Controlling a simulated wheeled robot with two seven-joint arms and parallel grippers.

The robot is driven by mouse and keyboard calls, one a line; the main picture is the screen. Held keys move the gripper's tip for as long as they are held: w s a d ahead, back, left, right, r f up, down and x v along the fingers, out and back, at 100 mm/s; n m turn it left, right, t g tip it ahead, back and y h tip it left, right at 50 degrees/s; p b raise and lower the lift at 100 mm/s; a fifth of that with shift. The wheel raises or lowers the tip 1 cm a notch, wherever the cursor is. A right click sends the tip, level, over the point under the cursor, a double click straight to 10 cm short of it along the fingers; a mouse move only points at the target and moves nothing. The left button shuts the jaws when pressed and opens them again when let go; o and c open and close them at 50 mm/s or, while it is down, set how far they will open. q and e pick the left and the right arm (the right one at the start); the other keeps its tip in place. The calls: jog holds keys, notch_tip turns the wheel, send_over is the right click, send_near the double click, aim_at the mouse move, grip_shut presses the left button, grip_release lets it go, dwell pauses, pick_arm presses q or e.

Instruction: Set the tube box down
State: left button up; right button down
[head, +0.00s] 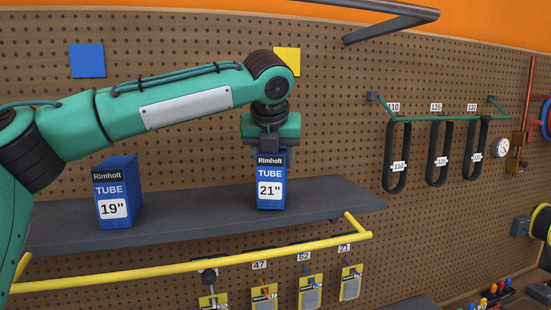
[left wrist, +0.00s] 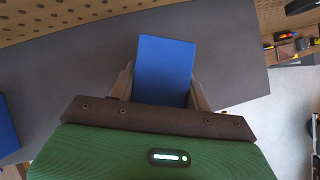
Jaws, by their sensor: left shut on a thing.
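A blue tube box marked 21" (head: 270,182) is upright at the right part of the grey shelf (head: 330,196). My left gripper (head: 270,150) comes from above and is shut on its top. In the left wrist view the blue box (left wrist: 165,70) sits between the two fingers (left wrist: 163,90). The box's base appears at the shelf surface, but I cannot tell if it touches. A second blue tube box marked 19" (head: 117,195) stands on the shelf to the left; its edge shows in the left wrist view (left wrist: 8,130). My right gripper is not in view.
A yellow rail (head: 200,263) runs along the shelf front, with hanging yellow-carded packs (head: 264,296) below. Black loops (head: 438,152) hang from a green rail at the right. Blue (head: 87,60) and yellow (head: 287,60) squares are on the pegboard. Shelf between the boxes is clear.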

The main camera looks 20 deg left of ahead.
pick_arm(q)
jog(key=shift+w+a+f, duration=0.15)
jog(key=shift+w+a, duration=0.1)
jog(key=o, duration=1)
jog(key=shift+w+a+f, duration=0.2)
jog(key=shift+o, duration=1.2)
jog(key=shift+a, duration=0.1)
jog(key=shift+s+d+r, duration=0.15)
jog(key=shift+s+d, duration=0.15)
jog(key=shift+d, duration=0.05)
jog(key=shift+s+r+b, duration=0.15)
jog(key=shift+r+b, duration=0.25)
jog(key=b+v, duration=0.2)
jog(key=v, duration=0.3)
jog(key=shift+s+r, duration=0.2)
jog(key=shift+s+d+r, duration=0.1)
jog(key=shift+s+r, duration=0.15)
jog(key=shift+r, duration=0.3)
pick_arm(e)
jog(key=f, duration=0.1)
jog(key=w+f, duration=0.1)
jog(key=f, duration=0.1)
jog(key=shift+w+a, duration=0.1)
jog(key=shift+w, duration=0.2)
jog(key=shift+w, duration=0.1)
